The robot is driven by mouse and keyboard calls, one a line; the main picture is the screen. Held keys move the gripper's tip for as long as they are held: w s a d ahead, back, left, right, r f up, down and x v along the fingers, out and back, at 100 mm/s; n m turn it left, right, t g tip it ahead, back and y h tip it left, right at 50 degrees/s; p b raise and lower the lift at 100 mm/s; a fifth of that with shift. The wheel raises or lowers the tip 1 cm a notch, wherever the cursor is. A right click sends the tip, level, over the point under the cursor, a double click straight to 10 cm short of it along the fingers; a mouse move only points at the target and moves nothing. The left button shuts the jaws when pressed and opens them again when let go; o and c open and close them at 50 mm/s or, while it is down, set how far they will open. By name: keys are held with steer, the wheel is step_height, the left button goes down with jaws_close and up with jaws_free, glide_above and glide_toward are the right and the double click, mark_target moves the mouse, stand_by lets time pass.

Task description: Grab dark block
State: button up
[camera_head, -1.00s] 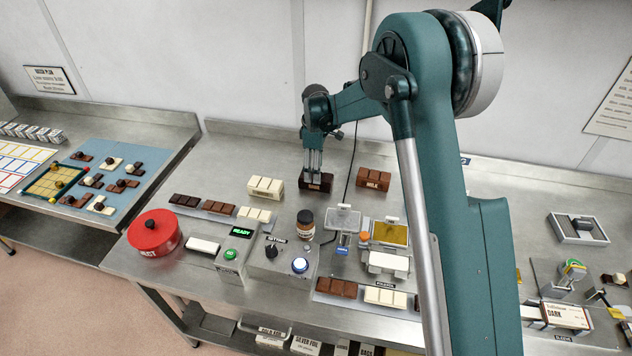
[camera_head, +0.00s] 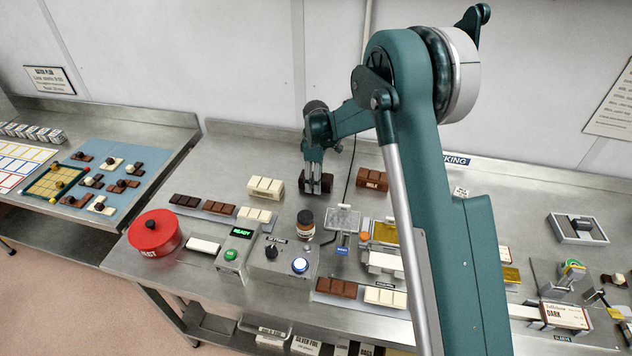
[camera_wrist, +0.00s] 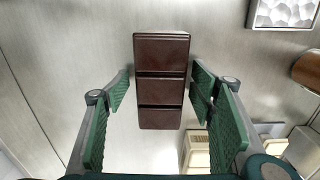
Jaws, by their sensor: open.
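The dark block (camera_head: 326,184) is a dark brown, three-segment chocolate block on the steel table, between the white block (camera_head: 265,187) and the milk-brown block (camera_head: 372,180). My gripper (camera_head: 317,188) is down at the dark block and partly covers it. In the wrist view the dark block (camera_wrist: 161,62) runs lengthwise between the green pads of my open gripper (camera_wrist: 160,92). A gap shows on each side, so the pads do not touch it. Whether the fingertips touch the table cannot be told.
A dark cable (camera_head: 348,180) runs between the dark and milk-brown blocks. A brown bottle (camera_head: 305,225) and a control box (camera_head: 280,262) stand in front. A red lidded pot (camera_head: 153,236) is at the left. Bare table lies behind the blocks.

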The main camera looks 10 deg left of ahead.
steer(key=shift+f, duration=0.25)
stand_by(0.4)
steer(key=c, duration=1.3)
steer(key=shift+r, duration=0.2)
steer(key=shift+r, duration=4.85)
